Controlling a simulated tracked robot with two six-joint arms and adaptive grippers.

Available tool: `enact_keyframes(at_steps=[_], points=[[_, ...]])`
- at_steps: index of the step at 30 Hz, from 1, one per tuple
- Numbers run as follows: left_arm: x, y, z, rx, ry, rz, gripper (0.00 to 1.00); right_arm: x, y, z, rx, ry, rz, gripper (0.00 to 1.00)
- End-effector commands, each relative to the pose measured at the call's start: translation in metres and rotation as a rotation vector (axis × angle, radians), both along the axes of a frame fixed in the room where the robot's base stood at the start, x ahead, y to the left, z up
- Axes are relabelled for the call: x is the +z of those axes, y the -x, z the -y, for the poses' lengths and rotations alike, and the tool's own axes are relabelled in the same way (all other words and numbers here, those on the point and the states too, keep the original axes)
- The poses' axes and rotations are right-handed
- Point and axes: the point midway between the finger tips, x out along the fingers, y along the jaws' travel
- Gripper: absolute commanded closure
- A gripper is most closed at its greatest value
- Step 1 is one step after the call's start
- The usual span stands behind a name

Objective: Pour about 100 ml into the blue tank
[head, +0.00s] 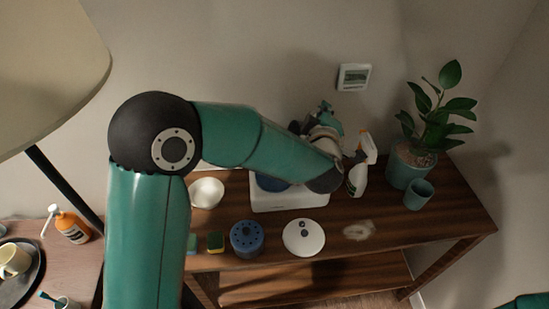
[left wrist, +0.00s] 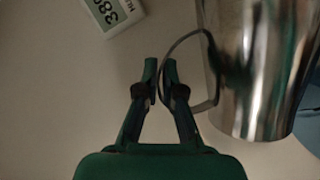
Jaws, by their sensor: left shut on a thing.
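The blue tank (head: 272,183) sits on a white base (head: 290,203) on the wooden table, mostly hidden behind my left arm. A blue edge, likely the same tank, shows at the right of the left wrist view (left wrist: 312,118). My left gripper (left wrist: 160,78) is shut on the thin wire handle of a shiny metal jug (left wrist: 262,70). The jug is beside and close to the blue edge. I cannot tell its tilt or what is inside. In the head view my forearm covers much of this area. My right gripper is not in view.
A white spray bottle (head: 360,168), potted plant (head: 412,165) and teal cup (head: 418,194) stand at right. A blue holed part (head: 247,238), white round lid (head: 303,238), sponge (head: 215,241) and pale patch (head: 358,230) are in front. A white bowl (head: 206,193) is left.

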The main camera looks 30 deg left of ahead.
Motion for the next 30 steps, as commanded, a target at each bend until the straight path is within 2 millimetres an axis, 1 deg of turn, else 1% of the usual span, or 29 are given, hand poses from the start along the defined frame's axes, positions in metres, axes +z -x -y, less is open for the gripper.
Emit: enact_keyframes(at_steps=[2,3,5,6,7,9,10,12,14,21,24,30], points=[[0.002,0.000,0.000,0.000,-0.001,0.003,1.00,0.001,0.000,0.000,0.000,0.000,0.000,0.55],[0.005,-0.001,0.001,0.000,-0.011,-0.005,1.00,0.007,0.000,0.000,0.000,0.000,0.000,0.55],[0.011,-0.005,0.006,0.000,-0.046,-0.036,1.00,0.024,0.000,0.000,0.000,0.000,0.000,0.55],[0.014,-0.008,0.010,-0.001,-0.081,-0.065,1.00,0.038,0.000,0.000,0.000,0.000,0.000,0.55],[0.015,-0.010,0.013,0.000,-0.108,-0.088,1.00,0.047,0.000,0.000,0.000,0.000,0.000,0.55],[-0.004,-0.017,0.021,0.001,-0.197,-0.163,1.00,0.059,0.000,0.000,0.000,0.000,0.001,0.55],[-0.009,-0.018,0.022,0.001,-0.222,-0.182,1.00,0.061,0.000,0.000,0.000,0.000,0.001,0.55],[-0.018,-0.020,0.023,0.004,-0.248,-0.201,1.00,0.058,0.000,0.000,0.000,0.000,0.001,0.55],[-0.020,-0.020,0.023,0.004,-0.255,-0.206,1.00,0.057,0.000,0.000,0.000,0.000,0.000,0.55],[-0.032,-0.025,0.029,0.005,-0.337,-0.276,1.00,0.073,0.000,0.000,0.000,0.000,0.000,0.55],[-0.031,-0.026,0.031,0.005,-0.353,-0.287,1.00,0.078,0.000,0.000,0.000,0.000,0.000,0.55],[-0.033,-0.027,0.031,0.005,-0.360,-0.293,1.00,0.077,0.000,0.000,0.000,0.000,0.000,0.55]])
